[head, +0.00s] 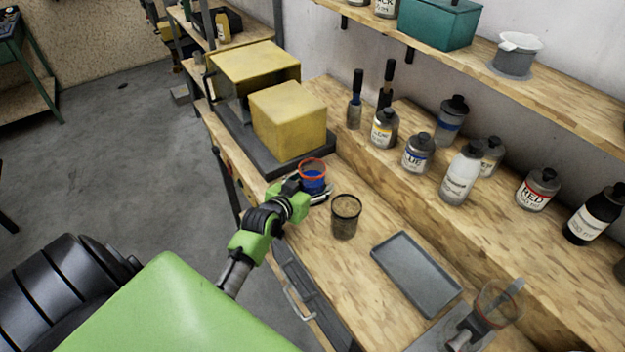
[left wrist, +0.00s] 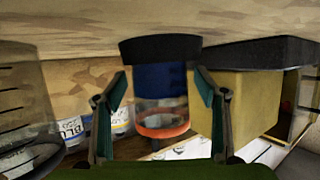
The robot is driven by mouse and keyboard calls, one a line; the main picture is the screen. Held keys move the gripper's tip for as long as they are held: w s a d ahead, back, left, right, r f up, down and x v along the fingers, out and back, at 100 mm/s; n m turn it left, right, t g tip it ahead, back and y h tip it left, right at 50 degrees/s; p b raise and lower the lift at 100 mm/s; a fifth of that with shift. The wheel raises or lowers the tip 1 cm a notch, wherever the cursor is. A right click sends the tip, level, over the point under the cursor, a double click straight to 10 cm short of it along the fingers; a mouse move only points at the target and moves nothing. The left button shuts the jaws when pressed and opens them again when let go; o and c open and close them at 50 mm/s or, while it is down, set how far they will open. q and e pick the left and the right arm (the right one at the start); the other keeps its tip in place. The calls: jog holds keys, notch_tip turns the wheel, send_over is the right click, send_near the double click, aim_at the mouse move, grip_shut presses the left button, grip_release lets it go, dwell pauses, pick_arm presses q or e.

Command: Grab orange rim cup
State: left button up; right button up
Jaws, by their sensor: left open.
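The orange-rim cup (head: 312,172) is clear with blue contents and stands on the workbench, beside the black base under the yellow blocks. In the left wrist view the cup (left wrist: 160,82) appears upside down, black base at top and orange rim at bottom. My left gripper (head: 316,193) is open at the cup. In the left wrist view its two fingers (left wrist: 160,95) stand on either side of the cup. A small gap seems to show at each side; I cannot tell whether either finger touches. In the head view the gripper hides the cup's lower part. My right gripper is not in view.
A dark-rimmed clear cup (head: 345,217) stands close to the right of the gripper. A grey tray (head: 417,273) lies farther right. Yellow blocks (head: 288,120) stand behind the orange-rim cup. Several labelled bottles (head: 418,153) line the raised ledge. Bench between dark-rimmed cup and tray is clear.

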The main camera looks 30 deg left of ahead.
pick_arm(q)
jog(key=shift+w+a+f, duration=0.1)
jog(key=shift+w+f, duration=0.1)
jog(key=shift+w, duration=0.25)
jog(key=c, duration=1.4)
jog(key=shift+c, duration=0.2)
jog(key=shift+r, duration=0.1)
